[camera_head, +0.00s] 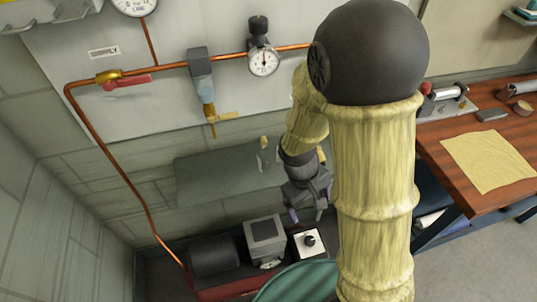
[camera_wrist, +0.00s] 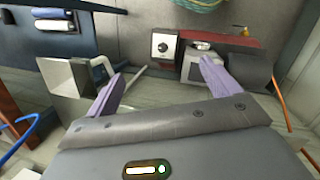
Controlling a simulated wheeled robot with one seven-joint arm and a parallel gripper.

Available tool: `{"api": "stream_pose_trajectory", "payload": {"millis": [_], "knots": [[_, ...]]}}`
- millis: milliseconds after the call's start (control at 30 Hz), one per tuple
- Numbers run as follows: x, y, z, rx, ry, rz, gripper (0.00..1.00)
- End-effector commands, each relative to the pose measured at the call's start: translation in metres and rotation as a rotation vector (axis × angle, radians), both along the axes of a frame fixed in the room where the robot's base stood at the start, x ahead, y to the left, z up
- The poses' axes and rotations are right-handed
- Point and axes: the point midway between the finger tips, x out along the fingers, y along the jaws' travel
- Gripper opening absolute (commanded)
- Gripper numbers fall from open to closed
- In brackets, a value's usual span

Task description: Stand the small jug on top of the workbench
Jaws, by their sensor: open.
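A pale grey vessel with a flared open mouth and a loop handle, which looks like the small jug (camera_wrist: 72,78), shows in the wrist view left of my fingers. It lies beyond the left finger, apart from it as far as I can tell. In the head view my arm seems to hide it. My gripper (camera_head: 306,213) is open and empty, pointing down in front of the wall; its two purple fingers (camera_wrist: 162,86) stand wide apart in the wrist view. The workbench (camera_head: 432,151) has a red-brown wooden top and stands at the right in the head view.
On the workbench lie a yellow cloth (camera_head: 490,160) and a clamp-like tool (camera_head: 445,97). A grey-green shelf (camera_head: 215,178) is on the wall. Below stand a dark cylinder (camera_head: 213,255), a grey box (camera_head: 265,237) and a white switch box (camera_head: 309,243). Copper pipe (camera_head: 105,150) runs along the wall.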

Motion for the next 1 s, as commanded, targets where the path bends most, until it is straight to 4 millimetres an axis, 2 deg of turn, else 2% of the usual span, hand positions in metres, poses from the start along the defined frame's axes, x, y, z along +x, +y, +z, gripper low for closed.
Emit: {"api": "stream_pose_trajectory", "payload": {"millis": [300,567,767,1000], "knots": [[0.003,0.027,-0.040,-0.373,0.205,0.503,0.88],[0.020,0.056,-0.056,-0.754,0.267,0.908,0.88],[0.037,0.096,-0.060,-1.090,0.240,1.211,0.88],[0.046,0.162,-0.059,-1.472,0.132,1.504,0.88]]}}
